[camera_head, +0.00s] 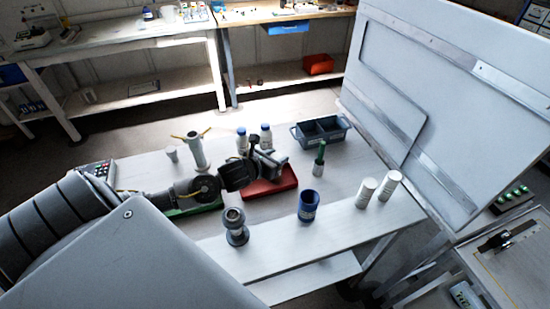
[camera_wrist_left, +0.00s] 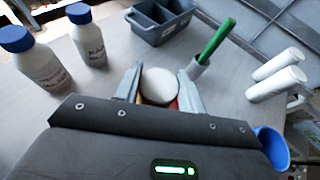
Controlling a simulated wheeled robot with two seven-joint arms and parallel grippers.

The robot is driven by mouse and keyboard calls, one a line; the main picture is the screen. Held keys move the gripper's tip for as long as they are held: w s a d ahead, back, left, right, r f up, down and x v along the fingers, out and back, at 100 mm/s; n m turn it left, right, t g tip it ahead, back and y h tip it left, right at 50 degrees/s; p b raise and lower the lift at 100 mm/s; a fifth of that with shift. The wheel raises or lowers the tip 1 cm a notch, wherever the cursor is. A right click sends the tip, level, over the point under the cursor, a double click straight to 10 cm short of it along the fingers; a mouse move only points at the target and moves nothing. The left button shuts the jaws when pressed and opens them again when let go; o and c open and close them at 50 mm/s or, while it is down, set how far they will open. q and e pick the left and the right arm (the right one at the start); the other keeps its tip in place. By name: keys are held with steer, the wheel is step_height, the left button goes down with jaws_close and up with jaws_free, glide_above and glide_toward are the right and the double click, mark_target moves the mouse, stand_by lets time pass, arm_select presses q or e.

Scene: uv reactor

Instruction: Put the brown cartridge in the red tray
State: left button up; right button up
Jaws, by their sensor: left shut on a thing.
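My left gripper (camera_head: 268,160) is above the red tray (camera_head: 268,190), around the tray's far part. In the left wrist view its two fingers (camera_wrist_left: 158,88) are shut on a cylinder with a pale round end (camera_wrist_left: 159,85). I take this to be the brown cartridge; a little reddish-brown shows beneath the pale end, but most of its body is hidden. I cannot tell whether it touches the tray. A green tray (camera_head: 195,208) lies left of the red one, partly under my arm. My right gripper is not in view.
Two blue-capped bottles (camera_head: 266,136) and a grey divided bin (camera_head: 320,131) stand behind. A green-handled tool (camera_head: 319,158), a blue cup (camera_head: 308,206) and two white cylinders (camera_head: 366,192) stand to the right. A grey fixture (camera_head: 235,226) stands in front. A large pale panel (camera_head: 450,90) is at right.

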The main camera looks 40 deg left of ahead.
arm_select(q)
steer(key=shift+f, duration=0.15)
steer(key=o, duration=1.3)
